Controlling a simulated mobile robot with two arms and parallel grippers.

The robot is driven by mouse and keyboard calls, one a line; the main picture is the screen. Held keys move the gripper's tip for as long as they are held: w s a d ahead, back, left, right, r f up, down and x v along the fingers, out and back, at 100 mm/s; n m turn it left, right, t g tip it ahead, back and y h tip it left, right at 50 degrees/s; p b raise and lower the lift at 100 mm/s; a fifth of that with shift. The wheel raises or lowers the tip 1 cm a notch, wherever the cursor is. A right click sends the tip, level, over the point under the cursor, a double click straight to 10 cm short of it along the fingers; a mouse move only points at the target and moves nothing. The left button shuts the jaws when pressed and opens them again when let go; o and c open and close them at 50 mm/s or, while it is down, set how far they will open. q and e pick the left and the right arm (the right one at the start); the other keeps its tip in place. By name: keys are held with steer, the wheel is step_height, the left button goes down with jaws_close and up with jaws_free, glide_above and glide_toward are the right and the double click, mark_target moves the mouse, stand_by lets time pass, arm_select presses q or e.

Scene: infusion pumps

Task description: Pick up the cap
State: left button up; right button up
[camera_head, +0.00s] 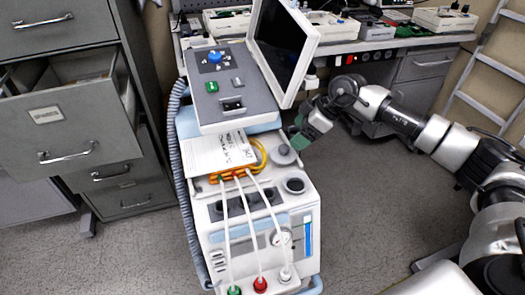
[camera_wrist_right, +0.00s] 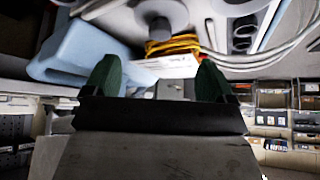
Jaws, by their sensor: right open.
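The cap, a grey round disc with a darker knob on top (camera_head: 284,154), sits on the right side of the white machine's (camera_head: 258,235) top ledge. It also shows at the top of the right wrist view (camera_wrist_right: 165,10), beyond the fingertips. My right gripper (camera_head: 298,136) is just above and right of the cap, apart from it. Its two green fingers stand apart with nothing between them in the right wrist view (camera_wrist_right: 158,80). My left gripper is not in view.
White tubes (camera_head: 242,220) run down the machine's front. A tilted screen (camera_head: 283,45) rises behind. An open drawer (camera_head: 65,122) is at left. Floor (camera_head: 365,215) at right is clear.

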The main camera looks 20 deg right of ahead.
mark_target(285, 148)
steer(key=shift+s+d+f+g+h, duration=0.3)
steer(key=shift+s+f+h, duration=0.05)
steer(key=shift+s+h, duration=0.15)
steer(key=x, duration=0.4)
steer(key=shift+w+a+f, duration=0.15)
steer(key=shift+w+f, duration=0.05)
steer(key=shift+f, duration=0.1)
steer(key=shift+w+a+f, duration=0.15)
steer(key=shift+a+f, duration=0.05)
steer(key=shift+f, duration=0.1)
steer(key=x, duration=0.4)
steer(key=shift+w+a+r+b, duration=0.1)
steer(key=shift+w+a+b, duration=0.25)
steer(key=shift+w+a+f, duration=0.1)
steer(key=shift+f, duration=0.15)
steer(key=c, duration=0.5)
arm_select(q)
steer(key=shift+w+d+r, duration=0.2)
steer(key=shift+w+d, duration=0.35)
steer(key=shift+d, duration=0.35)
arm_select(e)
steer(key=shift+c, duration=1)
steer(key=shift+r, duration=0.1)
